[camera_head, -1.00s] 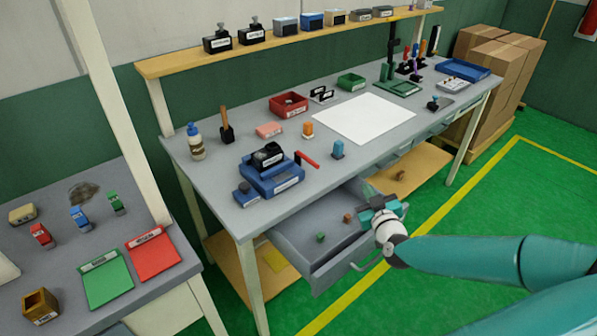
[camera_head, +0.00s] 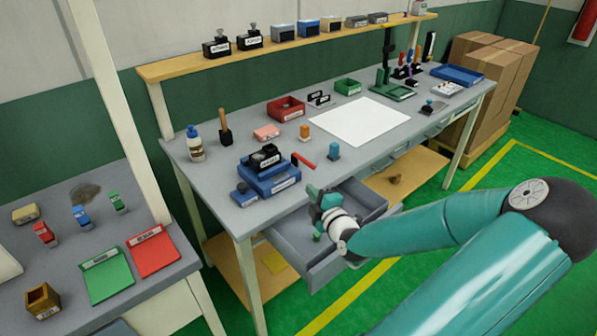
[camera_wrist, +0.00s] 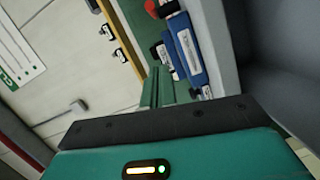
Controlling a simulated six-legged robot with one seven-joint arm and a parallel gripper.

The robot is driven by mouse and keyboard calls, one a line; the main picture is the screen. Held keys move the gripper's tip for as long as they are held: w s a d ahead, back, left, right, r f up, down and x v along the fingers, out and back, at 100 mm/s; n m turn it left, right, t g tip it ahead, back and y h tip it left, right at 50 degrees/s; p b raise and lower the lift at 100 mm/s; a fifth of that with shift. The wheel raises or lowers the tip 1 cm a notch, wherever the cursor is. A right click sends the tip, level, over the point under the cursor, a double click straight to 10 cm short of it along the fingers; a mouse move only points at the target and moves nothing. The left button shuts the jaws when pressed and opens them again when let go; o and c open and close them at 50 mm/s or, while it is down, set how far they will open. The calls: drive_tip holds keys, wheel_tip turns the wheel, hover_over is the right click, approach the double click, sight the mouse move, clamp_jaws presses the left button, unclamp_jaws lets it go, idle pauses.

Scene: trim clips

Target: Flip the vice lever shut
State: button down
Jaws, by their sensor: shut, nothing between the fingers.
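The vice (camera_head: 266,157) is black and sits on a blue base (camera_head: 272,182) near the front left of the workbench. Its red lever (camera_head: 303,160) sticks out to the right of the vice and slants. My gripper (camera_head: 313,191) is shut and empty, in front of the bench edge, below and to the right of the vice, apart from the lever. In the wrist view my shut green fingers (camera_wrist: 157,86) point toward the blue base (camera_wrist: 188,50), which lies ahead and to the right.
An open grey drawer (camera_head: 365,198) juts out below my gripper. A blue block (camera_head: 334,152) stands right of the lever, an orange one (camera_head: 305,132) behind it. A small blue box (camera_head: 243,194) sits left of the vice. A white sheet (camera_head: 360,124) covers mid-bench.

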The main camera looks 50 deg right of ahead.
drive_tip(key=shift+d, duration=0.1)
drive_tip(key=x, duration=1)
drive_tip(key=shift+w, duration=0.25)
drive_tip(key=shift+s+d+f, duration=0.1)
drive_tip(key=shift+s+d, duration=0.2)
drive_tip(key=shift+d, duration=0.3)
drive_tip(key=shift+s+d+f, duration=0.1)
drive_tip(key=shift+s+d, duration=0.2)
drive_tip(key=shift+d, duration=0.3)
drive_tip(key=shift+d+f, duration=0.15)
drive_tip(key=shift+d, duration=0.55)
drive_tip(key=shift+s+d, duration=0.1)
drive_tip(key=shift+s, duration=0.1)
